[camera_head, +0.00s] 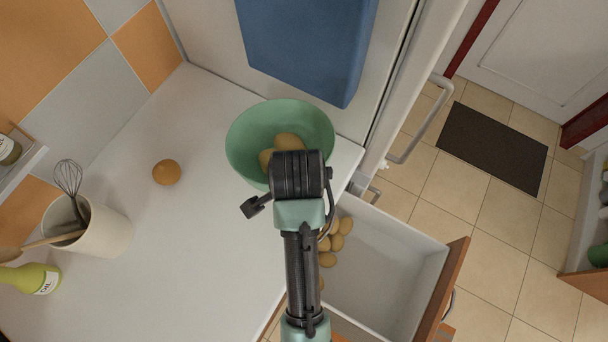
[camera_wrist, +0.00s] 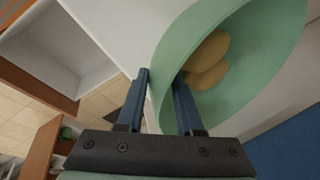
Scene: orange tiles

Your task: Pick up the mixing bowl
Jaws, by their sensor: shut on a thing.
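The mixing bowl (camera_head: 245,135) is green and stands upright on the white counter, near its right end. It holds potato-like brown things (camera_head: 288,142). It also shows in the wrist view (camera_wrist: 262,88), with the brown things (camera_wrist: 208,60) inside. My gripper (camera_wrist: 161,76) is shut on the bowl's rim, with one blue finger outside the wall and the other inside. In the head view my arm hides the fingertips and the bowl's near edge.
An open drawer (camera_head: 385,262) with several brown things sits below the counter. A round brown thing (camera_head: 166,172), a utensil crock (camera_head: 105,235) and a yellow-green bottle (camera_head: 32,279) are at left.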

